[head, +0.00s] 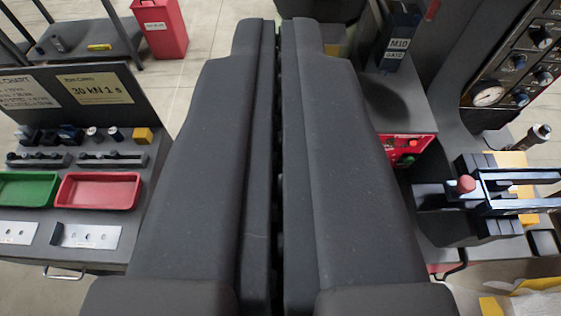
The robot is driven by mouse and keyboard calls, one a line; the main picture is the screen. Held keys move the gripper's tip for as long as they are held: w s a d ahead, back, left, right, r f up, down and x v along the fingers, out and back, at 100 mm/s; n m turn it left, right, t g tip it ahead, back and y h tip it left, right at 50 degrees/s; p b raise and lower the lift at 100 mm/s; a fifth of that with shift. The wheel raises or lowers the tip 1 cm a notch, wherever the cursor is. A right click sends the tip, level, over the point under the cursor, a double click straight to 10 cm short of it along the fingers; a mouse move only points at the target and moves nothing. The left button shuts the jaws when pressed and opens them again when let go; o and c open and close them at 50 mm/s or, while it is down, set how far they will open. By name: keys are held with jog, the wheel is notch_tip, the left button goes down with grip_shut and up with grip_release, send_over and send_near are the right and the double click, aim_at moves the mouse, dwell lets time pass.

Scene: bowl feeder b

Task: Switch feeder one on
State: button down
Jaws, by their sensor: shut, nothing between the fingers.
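My gripper (279,40) fills the middle of the head view, its two long dark fingers shut side by side with only a thin seam between them. Nothing shows between them. A red control box (412,148) with a green button and a red button sits just right of the right finger, partly hidden by it. A dark panel (520,62) with several blue-ringed knobs and a round gauge stands at the upper right. No label for feeder one is readable, so I cannot tell which control belongs to it. My gripper appears to touch none of these.
A left bench holds a green tray (27,190), a red tray (99,191), metal plates and small parts. A red bin (160,27) stands at the back. A dark block marked M10 GATE (398,42) and a clamp-like device (490,190) with a red knob are at right.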

jog(key=shift+s, duration=0.15)
jog(key=w+d+f+n+g+h+p, duration=0.15)
jog(key=w+f+n, duration=0.25)
jog(key=w+f, duration=0.55)
jog(key=w+d+f+n+g+h, duration=0.15)
jog(key=w+f+n, duration=0.35)
jog(key=f, duration=1)
notch_tip(320, 180, down, 22)
jog(key=s+a+n+g+y+p, duration=0.1)
jog(key=a+n+g+y, duration=0.1)
jog(key=n, duration=0.7)
jog(key=shift+a+f+g+y, duration=0.2)
jog(key=shift+g+y, duration=0.3)
